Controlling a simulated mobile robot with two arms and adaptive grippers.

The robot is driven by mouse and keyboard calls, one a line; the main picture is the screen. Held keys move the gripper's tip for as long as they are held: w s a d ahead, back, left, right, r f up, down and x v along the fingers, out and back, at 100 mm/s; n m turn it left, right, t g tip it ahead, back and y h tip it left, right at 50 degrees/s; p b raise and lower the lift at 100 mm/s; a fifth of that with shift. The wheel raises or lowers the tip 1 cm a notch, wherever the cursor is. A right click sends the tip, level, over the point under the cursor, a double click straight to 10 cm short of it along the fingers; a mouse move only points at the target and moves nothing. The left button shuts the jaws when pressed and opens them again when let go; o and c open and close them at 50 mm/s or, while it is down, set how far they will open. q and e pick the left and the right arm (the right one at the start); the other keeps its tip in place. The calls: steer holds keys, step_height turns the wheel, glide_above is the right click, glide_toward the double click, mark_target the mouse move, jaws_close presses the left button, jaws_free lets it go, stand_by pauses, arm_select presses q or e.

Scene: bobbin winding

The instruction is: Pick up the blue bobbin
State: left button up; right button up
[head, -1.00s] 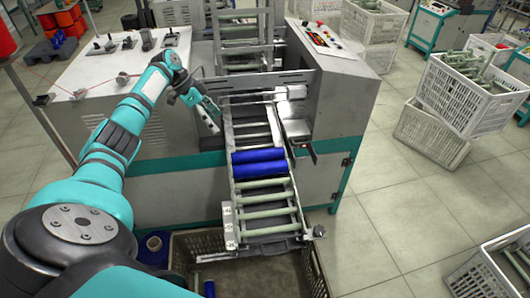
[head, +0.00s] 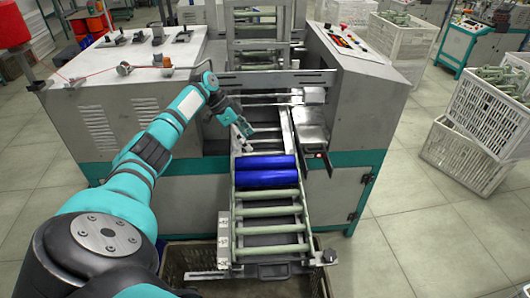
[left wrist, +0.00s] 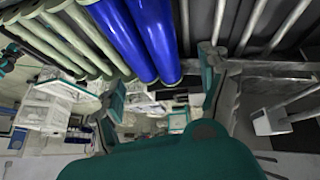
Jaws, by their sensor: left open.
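Two blue bobbins lie side by side across the sloping rack in the middle of the head view, the upper one (head: 265,162) touching or nearly touching the lower one (head: 266,180). They also show at the top of the left wrist view (left wrist: 156,38). My left gripper (head: 243,138) is open and empty, just above and behind the upper blue bobbin, towards the machine. In the left wrist view its teal fingers stand apart below the bobbins' ends. My right gripper is not in view.
Several pale green bobbins (head: 268,212) lie on the rack below the blue ones. The grey winding machine (head: 130,110) surrounds the rack's upper end. A crate (head: 190,258) stands under the rack's lower end. White crates (head: 487,115) stand at the right; the floor between is clear.

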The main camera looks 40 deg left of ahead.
mark_target(262, 157)
arm_select(q)
steer(key=b+x, duration=0.1)
steer(key=x, duration=0.4)
steer(key=shift+w+r+b, duration=0.1)
steer(key=shift+b, duration=0.2)
steer(key=b+x, duration=0.3)
steer(key=x, duration=0.2)
steer(key=shift+w+a+b, duration=0.1)
steer(key=shift+w+b, duration=0.1)
steer(key=shift+b, duration=0.15)
steer(key=shift+s, duration=0.15)
steer(key=shift+c, duration=0.4)
steer(key=c, duration=0.5)
steer(key=shift+f, duration=0.25)
steer(key=c, duration=0.4)
steer(key=shift+r, duration=0.1)
steer(key=c, duration=0.5)
